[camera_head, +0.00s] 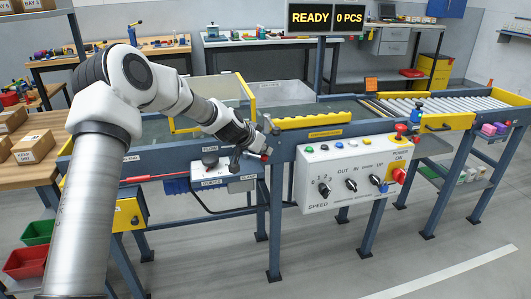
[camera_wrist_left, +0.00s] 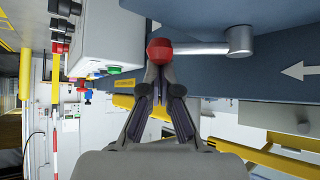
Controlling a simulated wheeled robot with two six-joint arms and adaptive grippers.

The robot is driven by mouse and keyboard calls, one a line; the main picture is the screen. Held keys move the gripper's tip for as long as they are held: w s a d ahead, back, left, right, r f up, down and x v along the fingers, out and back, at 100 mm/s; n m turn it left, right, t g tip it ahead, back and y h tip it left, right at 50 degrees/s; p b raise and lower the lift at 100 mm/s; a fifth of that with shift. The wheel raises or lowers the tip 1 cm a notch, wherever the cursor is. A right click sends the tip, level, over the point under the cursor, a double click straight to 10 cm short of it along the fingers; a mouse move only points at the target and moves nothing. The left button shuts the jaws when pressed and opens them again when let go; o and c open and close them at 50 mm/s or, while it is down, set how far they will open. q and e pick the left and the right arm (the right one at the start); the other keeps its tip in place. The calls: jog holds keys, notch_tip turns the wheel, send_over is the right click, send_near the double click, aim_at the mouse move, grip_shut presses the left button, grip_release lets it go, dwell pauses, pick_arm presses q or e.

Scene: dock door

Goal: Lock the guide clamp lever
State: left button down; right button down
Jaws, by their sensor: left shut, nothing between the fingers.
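The guide clamp lever shows in the left wrist view as a metal rod (camera_wrist_left: 200,48) with a red ball knob (camera_wrist_left: 159,49) at one end and a grey round pivot (camera_wrist_left: 239,40) at the other, on a blue beam. My left gripper (camera_wrist_left: 159,72) is shut and empty, its fingertips at the red knob; whether they touch it I cannot tell. The rest of the lever is hard to make out there. My right gripper is not in view.
A white control box (camera_head: 345,178) with knobs and a red button stands right of my gripper. A yellow guide (camera_head: 312,120) lies along the conveyor behind it. A white arrow (camera_wrist_left: 300,70) marks the blue beam beyond the pivot. The floor in front is clear.

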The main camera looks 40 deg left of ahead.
pick_arm(q)
jog(key=s+m+h+b, duration=0.1)
jog(key=m+b, duration=0.1)
jog(key=b, duration=0.2)
jog(key=s+m+h+b, duration=0.1)
jog(key=m+h+b, duration=0.1)
jog(key=b, duration=0.2)
jog(key=shift+s+f+g, duration=0.25)
jog(key=shift+f+g, duration=0.1)
jog(key=shift+g, duration=0.05)
jog(key=shift+s+r+m+h+b, duration=0.1)
jog(key=shift+s+m+h+b, duration=0.1)
jog(key=shift+m+h+b, duration=0.15)
jog(key=shift+s+a+r+m+g+h, duration=0.2)
jog(key=shift+s+m+g+h, duration=0.4)
jog(key=shift+m, duration=0.35)
jog(key=shift+s+a+r, duration=0.1)
jog(key=shift+s+a, duration=0.1)
jog(key=shift+s, duration=0.25)
jog(key=shift+s+a+p, duration=0.1)
jog(key=shift+s+p, duration=0.05)
jog(key=shift+p, duration=0.2)
jog(key=shift+s, duration=0.1)
